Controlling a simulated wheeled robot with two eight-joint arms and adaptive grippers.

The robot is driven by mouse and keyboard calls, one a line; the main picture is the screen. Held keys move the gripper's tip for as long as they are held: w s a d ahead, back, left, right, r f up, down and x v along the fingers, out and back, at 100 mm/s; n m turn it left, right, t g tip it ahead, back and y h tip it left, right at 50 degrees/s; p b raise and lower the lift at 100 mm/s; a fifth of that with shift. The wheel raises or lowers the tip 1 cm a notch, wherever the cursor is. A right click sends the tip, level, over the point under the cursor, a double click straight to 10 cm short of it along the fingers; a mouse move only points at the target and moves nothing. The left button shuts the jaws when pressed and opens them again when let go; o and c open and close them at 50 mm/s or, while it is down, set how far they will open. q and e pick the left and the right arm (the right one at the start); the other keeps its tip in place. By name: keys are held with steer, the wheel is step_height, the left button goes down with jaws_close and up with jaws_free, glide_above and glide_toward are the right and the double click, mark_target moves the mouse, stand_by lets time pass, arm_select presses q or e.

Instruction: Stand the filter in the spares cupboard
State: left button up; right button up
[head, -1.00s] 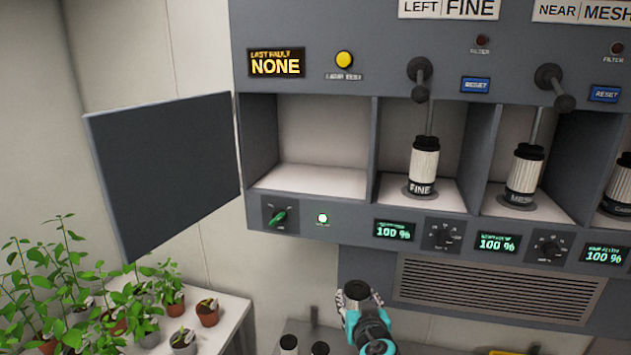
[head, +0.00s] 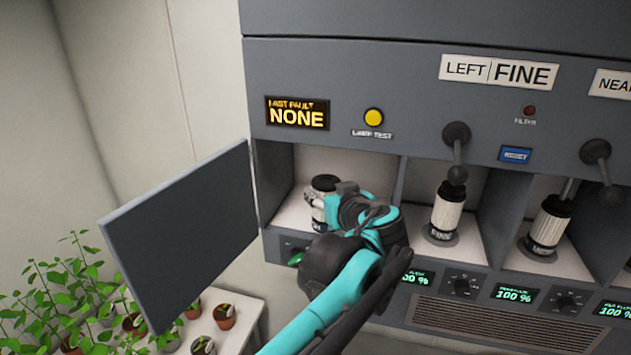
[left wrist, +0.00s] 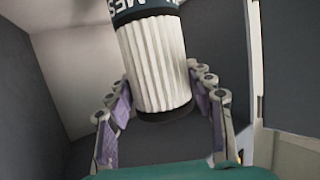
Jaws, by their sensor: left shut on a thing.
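My left gripper (head: 332,198) is shut on a pale pleated filter (head: 325,184) with dark ends. It holds the filter in the opening of the leftmost compartment, the spares cupboard (head: 372,168), whose door (head: 185,235) stands open to the left. The filter looks roughly upright in the head view. The left wrist view shows the filter (left wrist: 155,62) between the fingers, with a dark band reading "MES" at the picture's top. My right gripper is out of view.
A divider separates the cupboard from the bay with the FINE filter (head: 447,212); another filter (head: 549,222) stands in the bay further right. Levers (head: 456,150) hang above these bays. Potted plants (head: 80,290) stand on a bench at lower left.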

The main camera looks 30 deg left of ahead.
mark_target(319, 176)
arm_select(q)
steer(key=shift+w+a+r+p, duration=0.3)
steer(key=shift+w+a, duration=0.15)
steer(key=shift+a, duration=0.1)
steer(key=shift+w+a+r+p, duration=0.15)
steer(key=shift+w+a+r, duration=0.15)
steer(key=shift+w+a, duration=1)
steer(key=shift+a, duration=0.05)
steer(key=x, duration=0.3)
steer(key=f+p+x, duration=0.1)
steer(key=x, duration=0.2)
steer(key=p+x, duration=0.1)
steer(key=x, duration=0.2)
steer(key=shift+d+f, duration=0.1)
steer(key=shift+f, duration=0.2)
steer(key=shift+s+d+r, duration=0.1)
steer(key=shift+s+d, duration=0.05)
steer(key=shift+f, duration=0.25)
steer(key=o, duration=1.4)
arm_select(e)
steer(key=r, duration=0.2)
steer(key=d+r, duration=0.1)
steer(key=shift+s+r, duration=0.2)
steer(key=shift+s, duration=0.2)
